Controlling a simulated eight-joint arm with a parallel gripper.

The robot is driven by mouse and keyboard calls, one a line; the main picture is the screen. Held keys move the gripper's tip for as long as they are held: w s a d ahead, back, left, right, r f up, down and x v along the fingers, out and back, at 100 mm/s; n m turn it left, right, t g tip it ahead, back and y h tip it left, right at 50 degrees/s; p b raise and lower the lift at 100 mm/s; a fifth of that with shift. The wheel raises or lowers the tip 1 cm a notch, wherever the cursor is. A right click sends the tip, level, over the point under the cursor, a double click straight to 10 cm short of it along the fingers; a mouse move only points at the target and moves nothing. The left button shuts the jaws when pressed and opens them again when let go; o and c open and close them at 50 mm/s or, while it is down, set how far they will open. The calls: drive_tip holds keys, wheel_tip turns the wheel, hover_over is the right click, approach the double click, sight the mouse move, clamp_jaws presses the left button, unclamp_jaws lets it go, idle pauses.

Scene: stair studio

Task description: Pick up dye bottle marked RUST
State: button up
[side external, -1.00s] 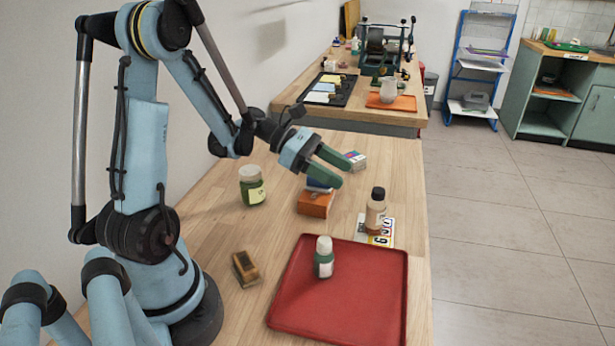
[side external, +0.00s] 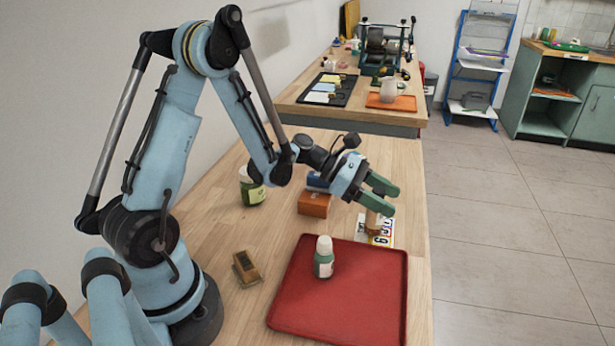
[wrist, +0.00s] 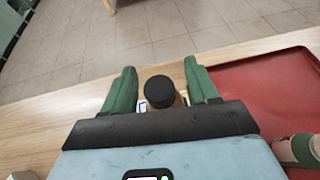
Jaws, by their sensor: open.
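A brown bottle with a dark cap stands upright on a card with large printed characters; its brown body (side external: 374,224) shows below my fingers in the side view. I cannot read a RUST label on it. In the wrist view its black cap (wrist: 160,92) sits between my two green fingers. My gripper (side external: 391,199) is open, tilted downward at the top of the bottle, with a finger on either side in the wrist view (wrist: 160,70). My fingers hide the bottle's cap in the side view. I cannot tell whether they touch it.
A red tray (side external: 300,310) holds a green bottle with a white cap (side external: 324,257). The table's right edge is close to the bottle.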

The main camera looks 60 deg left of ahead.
drive_tip(key=shift+w+d+f, duration=0.1)
drive_tip(key=shift+d, duration=0.05)
clamp_jaws()
idle(0.4)
